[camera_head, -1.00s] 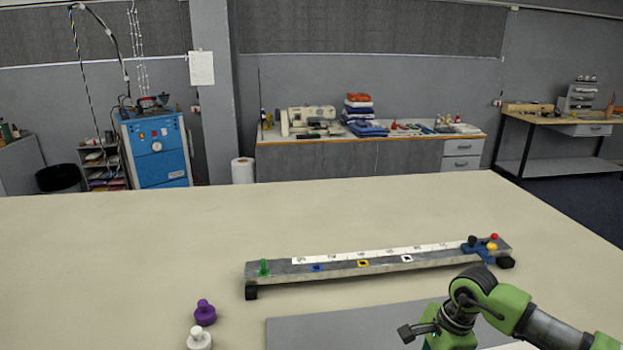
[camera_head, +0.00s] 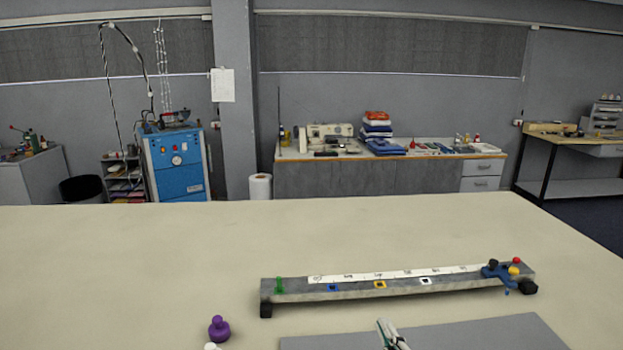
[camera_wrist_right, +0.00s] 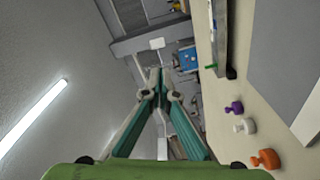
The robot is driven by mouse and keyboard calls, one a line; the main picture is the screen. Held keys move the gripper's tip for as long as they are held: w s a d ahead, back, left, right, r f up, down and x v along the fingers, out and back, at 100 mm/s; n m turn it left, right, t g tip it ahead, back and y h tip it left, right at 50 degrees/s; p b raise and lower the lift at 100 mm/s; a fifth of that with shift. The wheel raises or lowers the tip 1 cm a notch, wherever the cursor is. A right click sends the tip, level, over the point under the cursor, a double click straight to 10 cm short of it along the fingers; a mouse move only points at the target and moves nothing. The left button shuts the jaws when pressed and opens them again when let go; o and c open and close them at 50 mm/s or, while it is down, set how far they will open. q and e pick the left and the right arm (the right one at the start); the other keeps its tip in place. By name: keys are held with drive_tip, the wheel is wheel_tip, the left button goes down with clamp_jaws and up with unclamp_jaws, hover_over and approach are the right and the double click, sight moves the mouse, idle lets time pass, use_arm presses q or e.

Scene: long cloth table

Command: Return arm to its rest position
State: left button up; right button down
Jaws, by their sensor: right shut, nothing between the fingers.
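My right gripper (camera_head: 385,326) shows only as pale fingertips at the bottom edge of the head view, in front of the grey board. The rest of that arm is below the frame. In the right wrist view the two teal fingers of the right gripper (camera_wrist_right: 157,76) meet at their tips, with nothing between them. They point up and away, with wall and ceiling behind them and the table off to the right. My left gripper is not in view.
A grey bar (camera_head: 345,292) with a white scale and small knobs lies on the cream table (camera_head: 130,260). A grey board (camera_head: 500,335) lies in front. Purple (camera_head: 219,328), white (camera_wrist_right: 246,126) and orange (camera_wrist_right: 266,160) knobs stand left of the board. The table's left side is clear.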

drive_tip(key=s+d+f+m+g+h, duration=0.2)
drive_tip(key=s+d+f+m, duration=0.1)
drive_tip(key=f+m, duration=0.15)
drive_tip(key=s+d+f+m+g+h, duration=0.2)
drive_tip(key=s+d+f+m+g, duration=0.1)
drive_tip(key=f, duration=0.3)
drive_tip(key=s+f+m+g+y, duration=0.1)
drive_tip(key=s+f+m+g, duration=0.2)
drive_tip(key=s+f+g, duration=0.5)
drive_tip(key=s+f+m+g, duration=0.1)
drive_tip(key=s+f+m, duration=0.3)
drive_tip(key=s, duration=0.9)
wheel_tip(320, 180, down, 29)
drive_tip(key=s+n+g+b, duration=0.1)
drive_tip(key=s+g+b, duration=0.1)
drive_tip(key=s, duration=0.1)
drive_tip(key=s+d+f, duration=0.1)
drive_tip(key=s+f, duration=0.7)
drive_tip(key=f, duration=0.1)
drive_tip(key=s+d+f+g+b, duration=0.1)
drive_tip(key=s+d+f, duration=0.1)
drive_tip(key=s+f, duration=0.7)
drive_tip(key=shift+d+f, duration=0.15)
drive_tip(key=shift+d, duration=0.1)
drive_tip(key=shift+w, duration=0.1)
